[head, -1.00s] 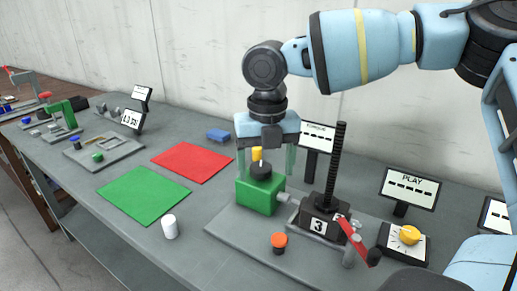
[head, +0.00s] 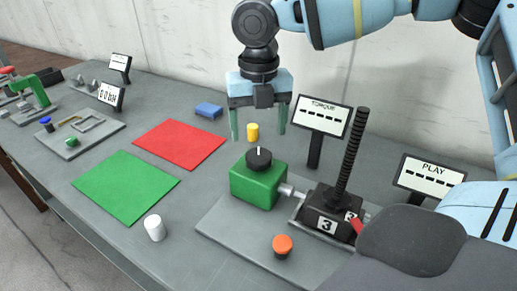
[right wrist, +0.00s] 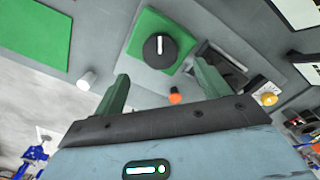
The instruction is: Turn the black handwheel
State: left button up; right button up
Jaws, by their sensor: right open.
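The black handwheel (head: 258,159) with a white mark sits on top of a green gearbox (head: 257,188), on a grey baseplate. A shaft joins the gearbox to a black screw jack (head: 327,217) labelled 3, with a tall threaded spindle. My right gripper (head: 259,136) is open, pointing down, above and behind the handwheel and apart from it. In the right wrist view the handwheel (right wrist: 159,47) shows ahead of the two open green fingers (right wrist: 160,90), with nothing between them. My left gripper is not seen.
A yellow cylinder (head: 252,131) stands behind the gearbox, near the fingers. An orange knob (head: 282,245) is in front. A TORQUE display (head: 323,115) and PLAY display (head: 430,178) stand at right. Red (head: 180,144) and green (head: 125,186) mats and a white cylinder (head: 154,228) lie left.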

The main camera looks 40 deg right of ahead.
aim_at(259, 155)
notch_tip(259, 155, down, 7)
jog(key=shift+w, duration=0.1)
dwell(0.3)
jog(key=c, duration=1)
